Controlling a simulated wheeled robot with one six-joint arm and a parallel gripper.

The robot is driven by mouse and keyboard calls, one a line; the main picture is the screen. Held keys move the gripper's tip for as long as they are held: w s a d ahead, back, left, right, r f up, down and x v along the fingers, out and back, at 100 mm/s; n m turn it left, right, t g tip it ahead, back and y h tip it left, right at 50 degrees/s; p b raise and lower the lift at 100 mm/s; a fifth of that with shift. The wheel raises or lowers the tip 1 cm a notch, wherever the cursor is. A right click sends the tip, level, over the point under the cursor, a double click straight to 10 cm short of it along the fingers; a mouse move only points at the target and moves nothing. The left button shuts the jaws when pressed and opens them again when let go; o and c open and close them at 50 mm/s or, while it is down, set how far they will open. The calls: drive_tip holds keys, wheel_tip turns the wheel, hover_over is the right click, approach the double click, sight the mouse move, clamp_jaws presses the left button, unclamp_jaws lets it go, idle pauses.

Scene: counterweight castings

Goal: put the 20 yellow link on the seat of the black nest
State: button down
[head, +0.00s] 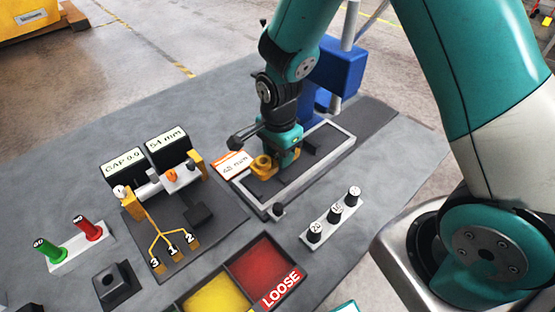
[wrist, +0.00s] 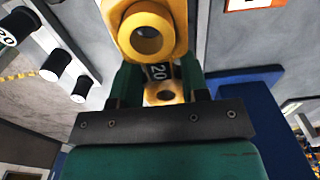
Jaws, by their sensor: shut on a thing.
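The yellow link (head: 262,166) is at my gripper (head: 283,158), over the left part of the grey-rimmed tray (head: 334,161). In the wrist view the link (wrist: 151,14) has a round boss at each end and a black "20" label between my fingers (wrist: 160,78). My gripper is shut on its middle. I cannot tell whether the link touches the tray floor. A black block with a square recess (head: 114,283), perhaps the black nest, stands at the lower left, well apart from my gripper.
A fixture with numbered yellow branches (head: 161,232) and two signs stands left of the tray. A white strip with black pegs (head: 332,219) is at its right. Red (head: 262,264) and yellow (head: 212,298) bins lie in front. Green and red pegs stand far left.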

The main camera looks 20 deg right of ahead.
drive_tip(key=shift+f, duration=1.6)
drive_tip(key=shift+f, duration=0.1)
